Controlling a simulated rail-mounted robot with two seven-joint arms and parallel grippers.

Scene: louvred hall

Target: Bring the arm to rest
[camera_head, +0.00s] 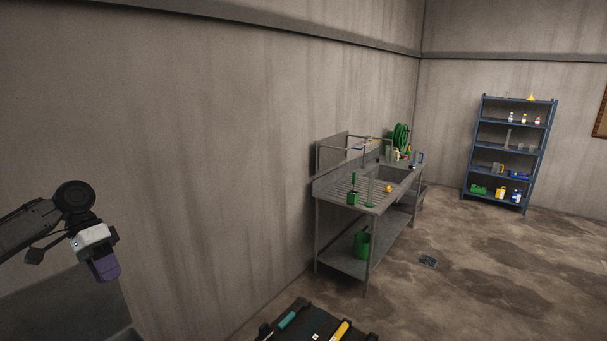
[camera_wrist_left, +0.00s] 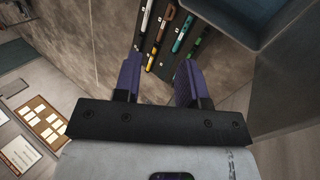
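My left arm comes in from the left in the head view, and its gripper (camera_head: 104,268) hangs with the purple fingers pointing down, in front of the bare wall. In the left wrist view the two purple fingers of this gripper (camera_wrist_left: 158,72) stand clearly apart with nothing between them. The gripper is open and touches nothing that I can see. My right arm and right gripper are not in view.
A dark tray (camera_head: 316,337) with several coloured tools shows at the bottom of the head view. A metal sink table (camera_head: 345,262) stands along the wall. A blue shelf (camera_head: 513,150) stands at the back right. The floor (camera_head: 480,275) between is mostly clear.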

